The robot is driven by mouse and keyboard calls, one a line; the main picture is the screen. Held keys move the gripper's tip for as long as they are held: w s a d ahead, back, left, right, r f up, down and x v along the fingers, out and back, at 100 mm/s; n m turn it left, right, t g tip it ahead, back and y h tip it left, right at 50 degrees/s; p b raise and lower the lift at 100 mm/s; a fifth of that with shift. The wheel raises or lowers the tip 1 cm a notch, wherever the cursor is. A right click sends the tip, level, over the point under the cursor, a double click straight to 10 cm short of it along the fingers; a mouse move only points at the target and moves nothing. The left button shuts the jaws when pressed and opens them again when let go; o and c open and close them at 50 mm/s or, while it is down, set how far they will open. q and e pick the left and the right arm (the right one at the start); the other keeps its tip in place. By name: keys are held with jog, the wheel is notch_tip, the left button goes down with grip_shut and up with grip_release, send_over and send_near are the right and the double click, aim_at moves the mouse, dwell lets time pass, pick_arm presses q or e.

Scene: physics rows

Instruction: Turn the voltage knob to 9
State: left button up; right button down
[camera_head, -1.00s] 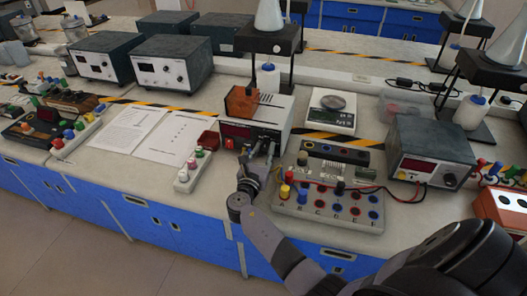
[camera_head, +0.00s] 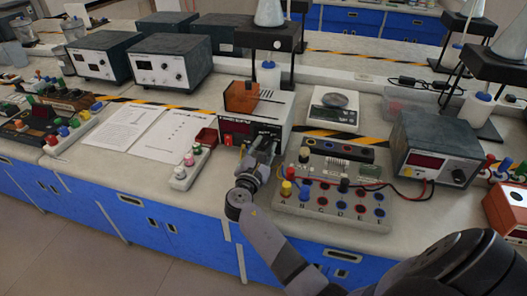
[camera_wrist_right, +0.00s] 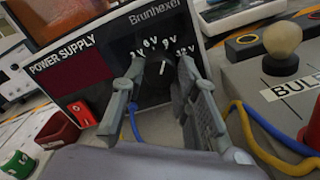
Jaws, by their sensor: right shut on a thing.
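My right gripper (camera_head: 267,147) is shut on the knob, one finger at each side (camera_wrist_right: 160,76). My left gripper is out of view.
A terminal board (camera_head: 330,208) with coloured sockets stands close right of the gripper. A small block with coloured knobs (camera_head: 190,170) and paper sheets (camera_head: 168,135) lie left. A red switch (camera_wrist_right: 82,114) is left of the knob. Blue and yellow wires (camera_wrist_right: 255,120) run at right.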

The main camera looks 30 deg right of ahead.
jog(key=shift+m, duration=0.6)
jog(key=c, duration=1.2)
grip_release()
jog(key=shift+c, duration=0.2)
jog(key=v, duration=1.2)
